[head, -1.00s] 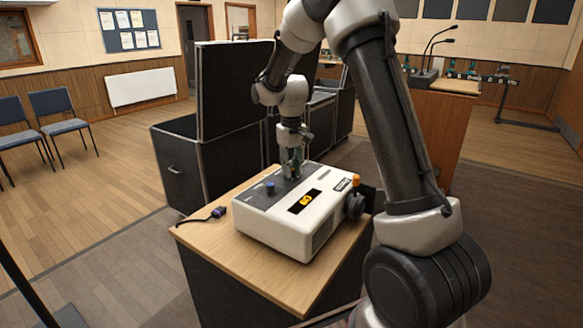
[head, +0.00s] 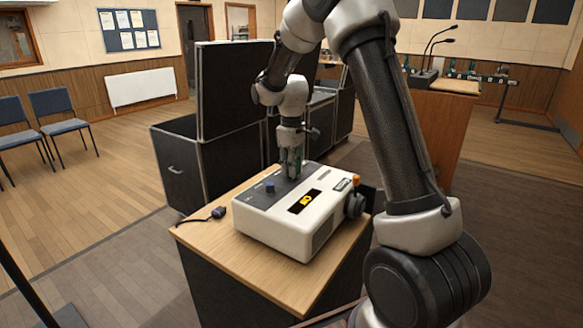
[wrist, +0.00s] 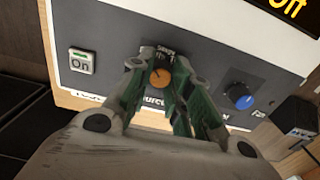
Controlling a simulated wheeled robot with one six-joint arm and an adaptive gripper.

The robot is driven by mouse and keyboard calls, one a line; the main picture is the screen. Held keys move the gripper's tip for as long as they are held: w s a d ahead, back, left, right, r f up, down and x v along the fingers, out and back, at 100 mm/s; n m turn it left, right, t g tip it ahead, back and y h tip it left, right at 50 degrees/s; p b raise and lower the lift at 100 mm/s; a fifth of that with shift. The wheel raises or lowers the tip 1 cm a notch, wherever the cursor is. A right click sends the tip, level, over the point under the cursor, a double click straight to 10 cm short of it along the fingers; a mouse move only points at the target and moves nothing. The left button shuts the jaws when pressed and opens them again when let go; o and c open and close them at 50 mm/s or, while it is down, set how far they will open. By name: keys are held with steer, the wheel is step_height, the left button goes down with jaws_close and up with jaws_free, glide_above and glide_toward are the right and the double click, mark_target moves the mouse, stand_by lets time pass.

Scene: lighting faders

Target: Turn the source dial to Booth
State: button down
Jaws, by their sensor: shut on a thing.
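The white control box (head: 290,238) sits on the wooden-topped stand, with its grey control panel facing up. The source dial (wrist: 160,78), orange on top, shows in the wrist view between the fingertips of my gripper (wrist: 161,72). The lettering around it is partly covered, with "ource" readable below, and I cannot read which position it points to. My gripper is shut on the dial, pointing down. In the head view my gripper (head: 291,174) hides the dial at the box's far edge.
The box has an amber-lit display (head: 305,201). A dark plug with cable (head: 218,212) lies on the stand top (head: 262,272). A black case (head: 235,92) stands behind.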

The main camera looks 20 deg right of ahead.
stand_by(0.3)
steer(key=c, duration=1.3)
jaws_free()
steer(key=shift+r, duration=0.1)
step_height(320, 180, up, 12)
steer(key=shift+f, duration=0.1)
